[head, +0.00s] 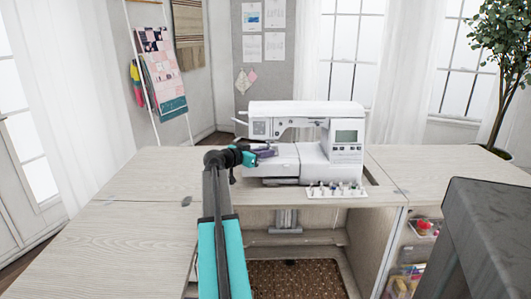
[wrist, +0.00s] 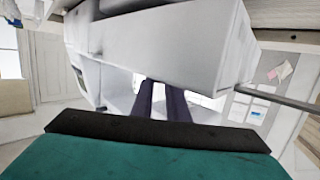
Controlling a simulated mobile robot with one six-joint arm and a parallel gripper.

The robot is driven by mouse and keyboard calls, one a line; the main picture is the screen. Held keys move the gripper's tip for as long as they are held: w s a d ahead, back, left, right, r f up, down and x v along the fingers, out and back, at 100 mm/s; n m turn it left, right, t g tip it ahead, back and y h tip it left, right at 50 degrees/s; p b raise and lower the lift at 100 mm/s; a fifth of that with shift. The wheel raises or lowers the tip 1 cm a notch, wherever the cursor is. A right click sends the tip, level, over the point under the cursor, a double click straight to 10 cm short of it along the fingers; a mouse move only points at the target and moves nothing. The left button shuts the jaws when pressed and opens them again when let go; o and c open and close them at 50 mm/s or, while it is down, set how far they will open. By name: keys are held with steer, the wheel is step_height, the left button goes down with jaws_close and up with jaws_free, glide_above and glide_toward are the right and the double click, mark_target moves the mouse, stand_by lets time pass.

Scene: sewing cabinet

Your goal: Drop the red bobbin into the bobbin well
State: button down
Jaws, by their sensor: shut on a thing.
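The white sewing machine (head: 300,140) stands on the cabinet top in the head view, and its pale body fills the upper wrist view (wrist: 150,45). My gripper (head: 268,151) is at the left front of the machine, beneath its arm and close above the bed. Its dark purple fingers also show in the wrist view (wrist: 163,92), close together, with their tips near the machine. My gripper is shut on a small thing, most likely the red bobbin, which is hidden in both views. I cannot make out the bobbin well; my gripper and the machine body cover that area.
A white tray (head: 350,194) with several small bobbins or spools lies in front of the machine on the right. The cabinet top (head: 120,220) is clear on the left. A dark grey block (head: 495,230) stands at the right front. The front of the cabinet is open below.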

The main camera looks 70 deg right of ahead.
steer(key=shift+f+b, duration=0.4)
steer(key=shift+b, duration=0.05)
stand_by(0.3)
steer(key=c, duration=1.6)
jaws_free()
steer(key=shift+c, duration=0.2)
steer(key=shift+a+f, duration=0.1)
steer(key=shift+a, duration=0.15)
steer(key=v, duration=1.3)
steer(key=shift+w+a+r+p, duration=0.15)
steer(key=shift+r+p, duration=0.25)
steer(key=shift+p, duration=0.05)
